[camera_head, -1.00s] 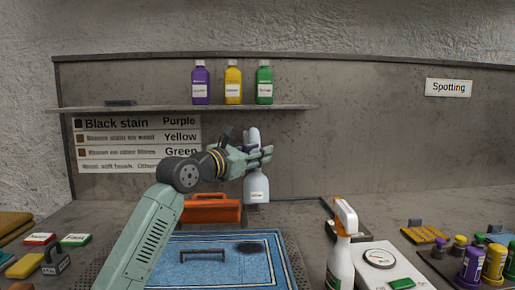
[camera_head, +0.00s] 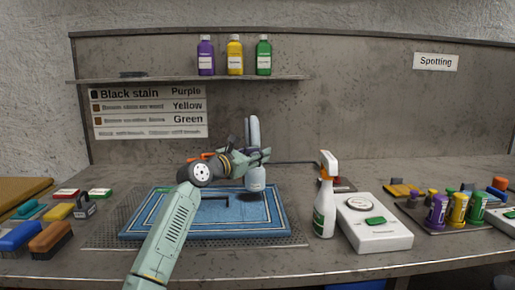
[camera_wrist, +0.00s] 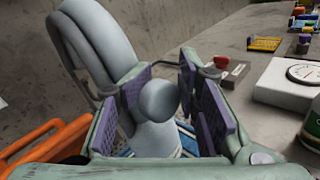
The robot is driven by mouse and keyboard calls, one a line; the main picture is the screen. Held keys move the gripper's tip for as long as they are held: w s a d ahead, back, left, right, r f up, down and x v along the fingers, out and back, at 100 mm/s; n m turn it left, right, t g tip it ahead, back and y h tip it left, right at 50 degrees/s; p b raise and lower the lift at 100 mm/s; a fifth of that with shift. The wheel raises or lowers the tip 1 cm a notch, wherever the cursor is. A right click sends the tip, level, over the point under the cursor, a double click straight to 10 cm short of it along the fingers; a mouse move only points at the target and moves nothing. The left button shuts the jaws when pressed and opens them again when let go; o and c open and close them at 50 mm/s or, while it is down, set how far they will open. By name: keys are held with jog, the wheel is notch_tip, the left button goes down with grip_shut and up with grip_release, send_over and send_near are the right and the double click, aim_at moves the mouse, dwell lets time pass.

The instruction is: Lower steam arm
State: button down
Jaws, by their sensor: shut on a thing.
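My gripper (camera_head: 255,157) is shut on the steam arm. In the wrist view, its purple pads (camera_wrist: 168,105) stand on both sides of a round grey knob (camera_wrist: 158,99), part of that arm. The steam head hangs upright over the back right part of the blue rug (camera_head: 143,228). I cannot tell whether it touches the rug. A dark stain shows partly beside it.
A white spray bottle with an orange trigger (camera_head: 325,205) stands right of the rug, near a white scale-like device (camera_head: 375,232). Brushes (camera_head: 50,238) lie at left. Capped bottles (camera_head: 458,208) stand at right.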

jog(key=shift+w+a+f+b, duration=0.1)
jog(key=shift+a+f+b, duration=0.1)
jog(key=shift+f, duration=0.45)
jog(key=shift+w+a+f+b, duration=0.1)
jog(key=shift+f+b, duration=0.05)
jog(key=shift+f, duration=0.45)
jog(key=c, duration=1.2)
grip_release()
jog(key=shift+s+a, duration=0.1)
jog(key=shift+s+a+f, duration=0.1)
jog(key=shift+s+a, duration=0.25)
jog(key=v, duration=0.3)
jog(key=r+v, duration=0.1)
jog(key=v, duration=0.3)
jog(key=s+d+r+v, duration=0.1)
jog(key=v, duration=0.2)
jog(key=shift+s+a, duration=0.2)
jog(key=shift+a, duration=0.05)
jog(key=shift+r, duration=0.1)
